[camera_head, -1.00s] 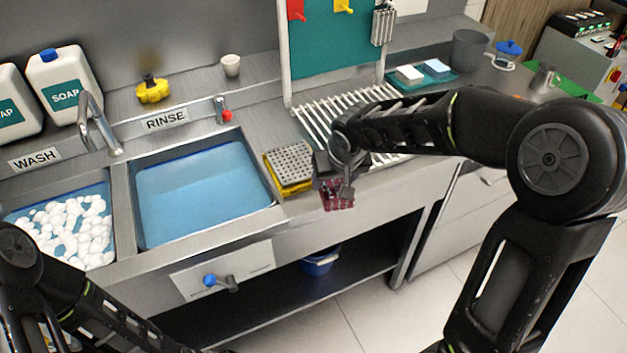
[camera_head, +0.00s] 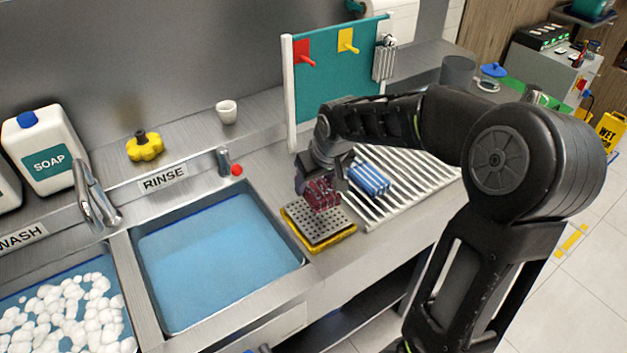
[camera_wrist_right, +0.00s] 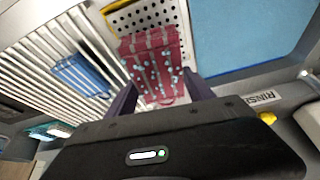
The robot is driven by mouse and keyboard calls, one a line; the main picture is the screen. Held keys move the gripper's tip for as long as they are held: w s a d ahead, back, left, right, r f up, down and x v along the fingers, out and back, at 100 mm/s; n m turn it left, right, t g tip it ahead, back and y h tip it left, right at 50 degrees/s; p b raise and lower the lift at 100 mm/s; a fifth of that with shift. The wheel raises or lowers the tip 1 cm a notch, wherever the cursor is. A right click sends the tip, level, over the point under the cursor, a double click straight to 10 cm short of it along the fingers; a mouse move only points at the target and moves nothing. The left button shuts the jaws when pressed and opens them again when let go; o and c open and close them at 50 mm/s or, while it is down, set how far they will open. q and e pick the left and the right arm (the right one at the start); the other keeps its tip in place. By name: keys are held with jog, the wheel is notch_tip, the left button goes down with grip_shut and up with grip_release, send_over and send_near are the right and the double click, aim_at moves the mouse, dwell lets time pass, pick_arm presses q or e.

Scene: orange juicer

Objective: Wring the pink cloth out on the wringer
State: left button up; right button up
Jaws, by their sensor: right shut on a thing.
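The pink cloth (camera_head: 322,195) looks dark red with pale dots. My right gripper (camera_head: 318,182) is shut on it; in the right wrist view the cloth (camera_wrist_right: 152,62) hangs between the gripper's two dark fingers (camera_wrist_right: 160,98). The wringer appears to be the grey perforated plate on a yellow base (camera_head: 320,226), right of the rinse basin; its holes also show in the right wrist view (camera_wrist_right: 145,16). The cloth is over the plate's back part; whether it touches is unclear. My left gripper is out of view.
A blue folded cloth (camera_head: 369,178) lies on the white slatted rack (camera_head: 410,185), close right of my right gripper. The rinse basin (camera_head: 210,262) with blue water is to the left. A board with pegs (camera_head: 335,75) stands behind. A tap (camera_head: 229,162) stands behind the basin.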

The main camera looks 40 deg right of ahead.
jog(key=shift+f, duration=0.15)
jog(key=shift+f+b, duration=2.1)
jog(key=shift+f, duration=0.8)
jog(key=shift+f+b, duration=0.9)
jog(key=shift+f, duration=0.15)
jog(key=shift+r+p, duration=2.55)
jog(key=shift+r, duration=1.05)
